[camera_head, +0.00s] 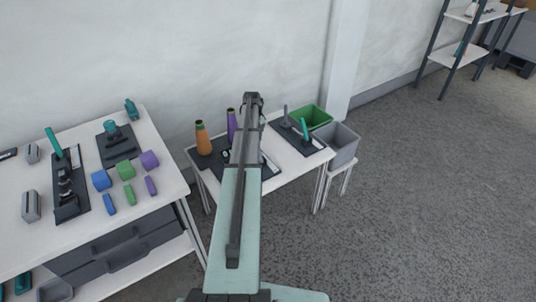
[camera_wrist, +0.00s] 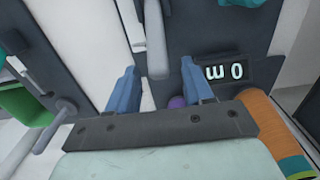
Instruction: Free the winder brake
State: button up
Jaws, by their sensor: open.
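My gripper (camera_head: 253,98) is raised above the middle table in the head view. In the wrist view my gripper (camera_wrist: 160,82) is open, its two blue fingers apart with nothing held between them. Beyond the fingers lies a dark panel (camera_wrist: 215,30) with a small display (camera_wrist: 223,72) reading an upside-down "0 m". A pale grey bar (camera_wrist: 155,40) stands over it. A second dark panel (camera_head: 300,135) at the table's right carries a grey lever (camera_head: 285,116) and a teal lever (camera_head: 305,128). No label shows which part is the winder brake.
Open floor lies right.

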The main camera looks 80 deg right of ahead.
jog(key=shift+r, duration=3)
jog(key=shift+r, duration=0.1)
notch_tip(320, 180, up, 14)
jog(key=shift+f, duration=0.2)
